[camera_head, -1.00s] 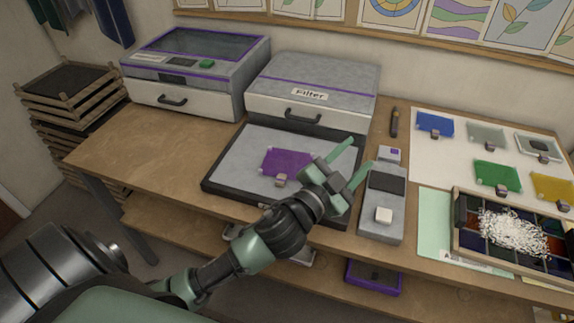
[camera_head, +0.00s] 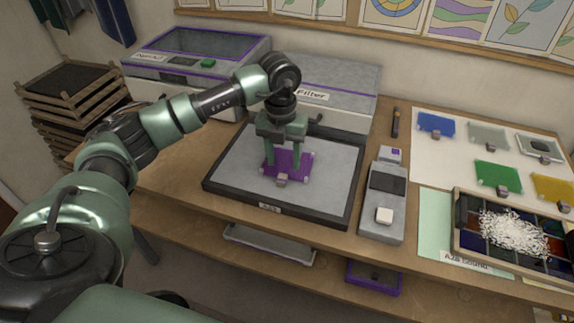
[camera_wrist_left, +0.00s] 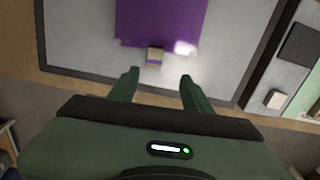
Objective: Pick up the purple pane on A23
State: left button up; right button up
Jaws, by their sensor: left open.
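The purple pane (camera_head: 293,163) lies on the grey top of a dark-framed board (camera_head: 230,165) in the middle of the table. A small blocky clip (camera_head: 282,180) sits on the pane's near edge. A small label on the board's front edge is too small to read surely. My left gripper (camera_head: 284,168) points down over the pane, open, with its fingers partly covering it. In the left wrist view, the open fingers (camera_wrist_left: 158,77) are just short of the clip (camera_wrist_left: 155,56) on the purple pane (camera_wrist_left: 160,22), with nothing between them. My right gripper is not in view.
A filter box (camera_head: 340,95) and a purple-trimmed machine (camera_head: 165,70) stand behind. A grey device (camera_head: 381,210) is right of the board. Further right are a blue pane (camera_head: 435,124), a green pane (camera_head: 497,175) and a tray of white bits (camera_head: 510,232).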

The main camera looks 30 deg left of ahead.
aim_at(281, 180)
pick_arm(q)
jog(key=shift+s+a, duration=0.1)
jog(key=shift+a, duration=0.45)
notch_tip(281, 180, down, 6)
jog(key=shift+d+f+p, duration=0.15)
jog(key=shift+f+p, duration=0.1)
jog(key=shift+p, duration=0.95)
jog(key=shift+f, duration=0.55)
grip_shut()
